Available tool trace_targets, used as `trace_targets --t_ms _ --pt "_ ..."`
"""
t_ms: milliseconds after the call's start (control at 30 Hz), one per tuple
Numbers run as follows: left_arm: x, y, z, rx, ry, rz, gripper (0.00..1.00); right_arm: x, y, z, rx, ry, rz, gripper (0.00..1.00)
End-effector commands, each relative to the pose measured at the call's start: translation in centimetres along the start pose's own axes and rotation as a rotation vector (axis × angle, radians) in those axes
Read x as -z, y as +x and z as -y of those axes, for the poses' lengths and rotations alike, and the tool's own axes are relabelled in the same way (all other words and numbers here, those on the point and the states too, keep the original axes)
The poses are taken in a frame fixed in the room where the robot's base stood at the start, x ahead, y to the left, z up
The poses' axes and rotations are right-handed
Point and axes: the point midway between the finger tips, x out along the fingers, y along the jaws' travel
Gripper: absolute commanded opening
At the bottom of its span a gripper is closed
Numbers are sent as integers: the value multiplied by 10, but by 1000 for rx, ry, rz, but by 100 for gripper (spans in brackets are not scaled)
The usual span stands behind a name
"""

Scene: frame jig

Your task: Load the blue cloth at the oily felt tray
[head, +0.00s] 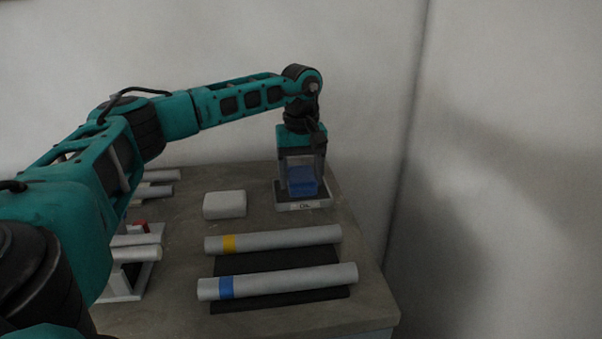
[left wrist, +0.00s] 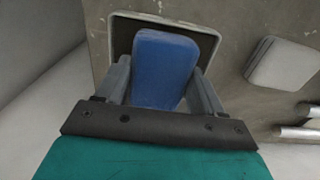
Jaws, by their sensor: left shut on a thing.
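The blue cloth (head: 302,182) is a folded block between the fingers of my left gripper (head: 301,178), which is shut on it. The oily felt tray (head: 303,205) is a pale shallow tray with a dark inside and a small label on its front, near the back right of the table. The cloth is at the tray, over its inside; I cannot tell whether it touches the felt. In the left wrist view the cloth (left wrist: 164,68) sits between both fingers, with the tray's rim (left wrist: 170,20) around its far end. My right gripper is not in view.
A white block (head: 225,204) lies left of the tray. In front, a tube with a yellow band (head: 285,238) and a tube with a blue band (head: 290,281) lie by dark strips. A white frame jig (head: 135,262) stands at the left, partly behind my arm.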

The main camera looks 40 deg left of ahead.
Motion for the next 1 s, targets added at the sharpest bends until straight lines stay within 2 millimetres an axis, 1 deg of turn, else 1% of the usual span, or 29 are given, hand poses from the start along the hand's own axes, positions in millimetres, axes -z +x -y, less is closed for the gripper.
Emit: trace_targets --t_ms 500,1000 --pt "0 6 0 -1 0 -1 43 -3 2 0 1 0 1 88" --pt "0 7 0 1 0 0 43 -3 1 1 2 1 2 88"
